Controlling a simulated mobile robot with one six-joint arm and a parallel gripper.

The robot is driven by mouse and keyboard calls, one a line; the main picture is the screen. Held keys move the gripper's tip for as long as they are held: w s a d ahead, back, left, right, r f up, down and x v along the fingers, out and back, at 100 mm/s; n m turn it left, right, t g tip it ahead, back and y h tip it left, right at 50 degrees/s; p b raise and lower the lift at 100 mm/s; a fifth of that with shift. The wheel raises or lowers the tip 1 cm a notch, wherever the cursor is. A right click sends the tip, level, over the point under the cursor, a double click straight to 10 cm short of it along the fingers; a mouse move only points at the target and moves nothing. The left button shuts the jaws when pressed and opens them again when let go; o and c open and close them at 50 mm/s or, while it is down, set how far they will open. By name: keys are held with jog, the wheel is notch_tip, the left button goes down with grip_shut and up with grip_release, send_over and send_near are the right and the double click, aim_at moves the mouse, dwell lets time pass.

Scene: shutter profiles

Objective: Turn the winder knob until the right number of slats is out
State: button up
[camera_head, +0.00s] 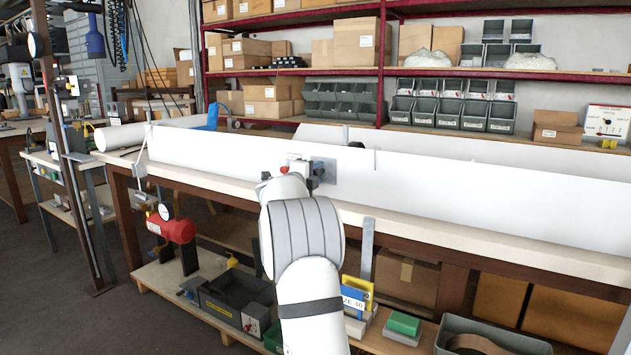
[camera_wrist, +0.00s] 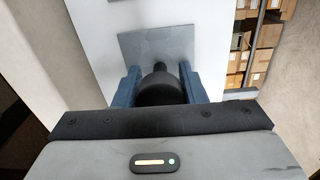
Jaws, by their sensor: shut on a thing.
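The winder knob (camera_wrist: 160,88) is black and round, on a short dark shaft against a grey square plate (camera_wrist: 157,44) in the wrist view. My gripper (camera_wrist: 162,84) has its two blue fingers on either side of the knob, shut on it. In the head view the grey plate (camera_head: 325,171) sits on the front of a long white panel (camera_head: 450,185), and my gripper (camera_head: 300,168) is at the plate's left side. My own arm hides the knob there. I cannot make out separate slats or count them.
The white panel runs along a long bench (camera_head: 430,229). A white roll (camera_head: 122,136) lies at its left end. A red tool (camera_head: 172,228) stands below left. The lower shelf holds a dark crate (camera_head: 235,298) and a grey bin (camera_head: 490,330). Floor is free at left.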

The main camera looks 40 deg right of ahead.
jog(key=m+b, duration=0.4)
jog(key=m, duration=0.2)
jog(key=shift+f+m, duration=0.1)
jog(key=shift+m, duration=0.2)
jog(key=m+b, duration=0.3)
jog(key=m, duration=0.2)
jog(key=shift+m, duration=0.4)
jog(key=o, duration=1)
jog(key=shift+c, duration=0.2)
jog(key=shift+r, duration=0.2)
jog(key=v, duration=0.7)
jog(key=shift+s+a, duration=0.2)
jog(key=shift+a, duration=0.1)
